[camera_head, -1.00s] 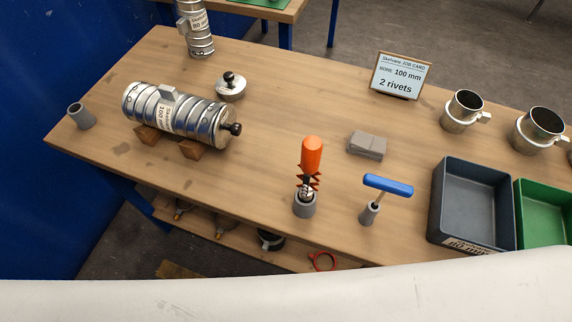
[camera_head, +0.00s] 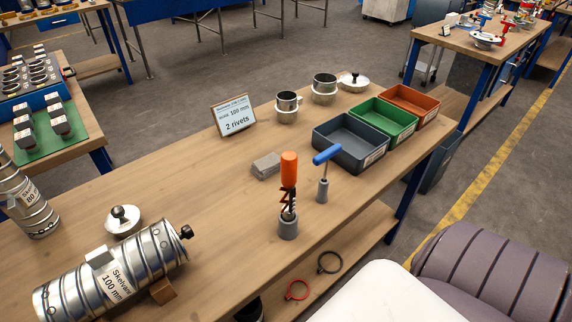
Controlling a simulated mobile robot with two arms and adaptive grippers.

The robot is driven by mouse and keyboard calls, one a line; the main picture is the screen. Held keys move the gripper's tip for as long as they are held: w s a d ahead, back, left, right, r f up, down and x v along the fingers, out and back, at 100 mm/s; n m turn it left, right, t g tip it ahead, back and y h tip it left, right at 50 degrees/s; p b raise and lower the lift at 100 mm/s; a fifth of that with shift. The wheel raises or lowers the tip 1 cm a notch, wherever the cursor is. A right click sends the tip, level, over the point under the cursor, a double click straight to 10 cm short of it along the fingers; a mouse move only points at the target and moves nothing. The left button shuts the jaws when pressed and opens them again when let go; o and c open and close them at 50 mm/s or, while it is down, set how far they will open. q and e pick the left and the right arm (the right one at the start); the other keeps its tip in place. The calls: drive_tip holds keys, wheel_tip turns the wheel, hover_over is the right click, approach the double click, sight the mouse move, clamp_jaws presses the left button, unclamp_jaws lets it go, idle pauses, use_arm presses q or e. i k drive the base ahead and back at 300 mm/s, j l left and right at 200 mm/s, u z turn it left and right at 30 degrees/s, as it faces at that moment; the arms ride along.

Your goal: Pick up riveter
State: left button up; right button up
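The riveter (camera_head: 288,180), with an orange handle on top and orange-red folded arms below it, stands upright in a grey round holder (camera_head: 288,226) near the front edge of the wooden table (camera_head: 215,195). A blue T-handled tool (camera_head: 327,155) stands in a smaller grey holder just right of it. Neither of my grippers shows in the head view.
A spiral duct (camera_head: 125,272) lies on wooden blocks at the left. A grey block stack (camera_head: 266,165) and the job card (camera_head: 233,115) are behind the riveter. Grey (camera_head: 350,141), green (camera_head: 385,121) and orange (camera_head: 411,103) bins stand right. Bare wood lies between duct and riveter.

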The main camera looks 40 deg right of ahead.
sight(288, 159)
drive_tip(key=z, duration=1.25)
drive_tip(key=k+j, duration=0.15)
drive_tip(key=j+u, duration=0.05)
drive_tip(key=j, duration=0.05)
